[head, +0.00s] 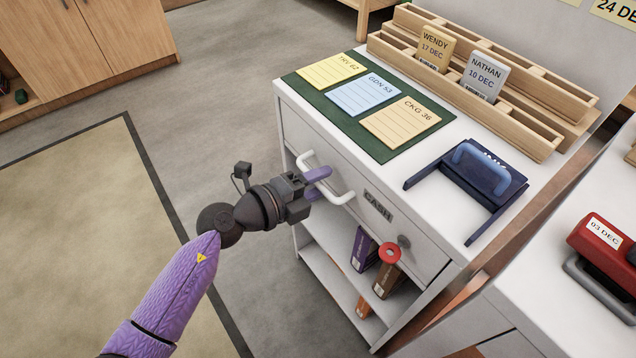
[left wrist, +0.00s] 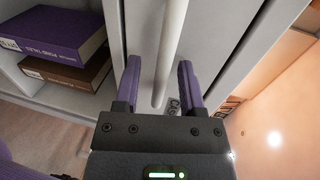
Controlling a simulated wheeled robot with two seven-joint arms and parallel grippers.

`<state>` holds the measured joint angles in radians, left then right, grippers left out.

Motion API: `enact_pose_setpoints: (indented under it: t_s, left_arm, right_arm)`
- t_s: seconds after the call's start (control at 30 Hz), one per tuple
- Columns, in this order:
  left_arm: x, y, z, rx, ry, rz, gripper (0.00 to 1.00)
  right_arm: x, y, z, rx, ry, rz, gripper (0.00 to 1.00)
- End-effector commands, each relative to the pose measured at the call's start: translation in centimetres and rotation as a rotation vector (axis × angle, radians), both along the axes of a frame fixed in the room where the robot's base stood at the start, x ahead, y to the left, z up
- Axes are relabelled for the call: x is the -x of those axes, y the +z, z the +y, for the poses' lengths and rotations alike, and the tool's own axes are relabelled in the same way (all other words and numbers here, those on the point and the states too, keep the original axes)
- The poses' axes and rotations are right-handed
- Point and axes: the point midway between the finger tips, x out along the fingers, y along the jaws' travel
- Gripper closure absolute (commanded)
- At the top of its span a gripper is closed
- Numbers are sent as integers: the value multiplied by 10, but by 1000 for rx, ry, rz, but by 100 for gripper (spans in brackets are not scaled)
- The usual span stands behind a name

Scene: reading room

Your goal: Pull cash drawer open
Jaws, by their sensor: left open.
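The cash drawer (head: 400,222) is in the upper front of a white cabinet, with a CASH label and a round lock. Its front looks flush with the cabinet, so it stands shut. Its white bar handle (head: 341,194) is at the left part of the front. My left gripper (head: 322,184) is open at the handle. In the left wrist view, the handle bar (left wrist: 169,50) runs between the two purple fingers of the gripper (left wrist: 159,82), with gaps on both sides. I cannot tell whether the bar is fully between the fingertips. My right gripper is not in view.
On the cabinet top are a green mat (head: 384,150) with cards, a wooden rack (head: 520,120) and a dark blue stand (head: 425,178). Books (head: 364,251) stand on the shelf below the drawer. A red date stamp (head: 600,240) is at right. Floor before the cabinet is clear.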

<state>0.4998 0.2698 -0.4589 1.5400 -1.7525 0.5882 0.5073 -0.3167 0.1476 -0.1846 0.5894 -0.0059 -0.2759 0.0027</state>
Motion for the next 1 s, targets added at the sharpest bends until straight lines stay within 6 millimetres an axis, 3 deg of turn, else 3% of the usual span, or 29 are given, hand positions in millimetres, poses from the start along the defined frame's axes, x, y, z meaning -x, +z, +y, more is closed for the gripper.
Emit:
enact_pose_setpoints:
  t_s: [0.27, 0.53, 1.0]
  left_arm:
    - [-3, 0, -4, 0, 1, -2, 49]
    - [-3, 0, -3, 1, 1, -1, 100]
    - [-3, 0, -3, 0, 1, 0, 100]
  right_arm:
    - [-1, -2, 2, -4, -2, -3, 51]
    - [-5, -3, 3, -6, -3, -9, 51]
    - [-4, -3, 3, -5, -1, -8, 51]
